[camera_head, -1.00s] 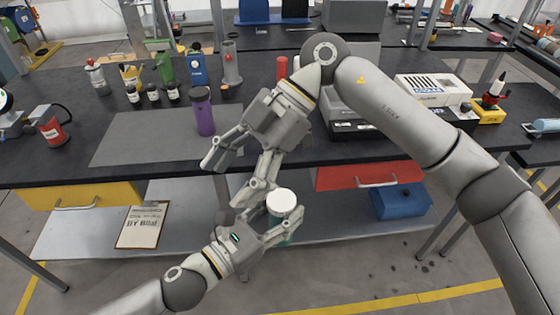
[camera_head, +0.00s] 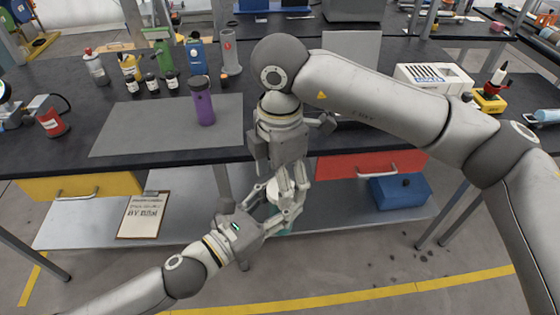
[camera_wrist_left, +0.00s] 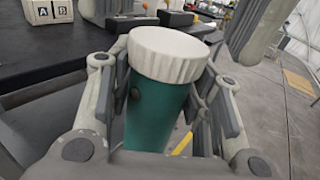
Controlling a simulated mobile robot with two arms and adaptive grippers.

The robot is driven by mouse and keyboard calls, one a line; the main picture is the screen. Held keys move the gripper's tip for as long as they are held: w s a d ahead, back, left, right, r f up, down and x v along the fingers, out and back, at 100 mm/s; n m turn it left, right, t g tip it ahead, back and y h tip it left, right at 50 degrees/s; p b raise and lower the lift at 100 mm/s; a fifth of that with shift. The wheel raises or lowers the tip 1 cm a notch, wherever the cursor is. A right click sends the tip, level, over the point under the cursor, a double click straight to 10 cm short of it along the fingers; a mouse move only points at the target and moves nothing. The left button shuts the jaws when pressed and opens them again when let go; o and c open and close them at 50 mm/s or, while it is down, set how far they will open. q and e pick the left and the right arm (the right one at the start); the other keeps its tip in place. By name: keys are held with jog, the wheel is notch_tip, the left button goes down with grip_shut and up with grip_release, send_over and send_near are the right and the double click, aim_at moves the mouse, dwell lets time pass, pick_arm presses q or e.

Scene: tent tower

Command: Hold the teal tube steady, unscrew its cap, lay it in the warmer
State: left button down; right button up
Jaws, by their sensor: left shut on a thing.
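The teal tube (camera_wrist_left: 158,115) stands upright with its ribbed white cap (camera_wrist_left: 168,52) on it in the left wrist view. My left gripper (camera_wrist_left: 163,98) is shut around the tube below the cap. In the head view the white cap (camera_head: 272,190) shows in front of the bench edge, partly hidden by my right gripper (camera_head: 288,197). My right gripper points down at the cap, with its fingers apart on either side of it; contact is not clear. A grey upright panel (camera_head: 352,55), possibly the warmer's lid, stands behind my right arm, which hides the rest.
A purple bottle (camera_head: 203,103) stands on the grey mat (camera_head: 150,135), whose front is clear. A white slotted box (camera_head: 432,78) stands at right. The bench edge lies close behind the grippers.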

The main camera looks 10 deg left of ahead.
jog(key=shift+f, duration=0.7)
jog(key=c, duration=0.9)
jog(key=o, duration=1)
jog(key=shift+c, duration=0.2)
jog(key=shift+r, duration=0.1)
notch_tip(320, 180, up, 4)
jog(key=shift+r, duration=0.2)
jog(key=shift+c, duration=0.3)
jog(key=shift+d+r, duration=0.1)
jog(key=shift+r, duration=1.45)
jog(key=shift+f, duration=3.85)
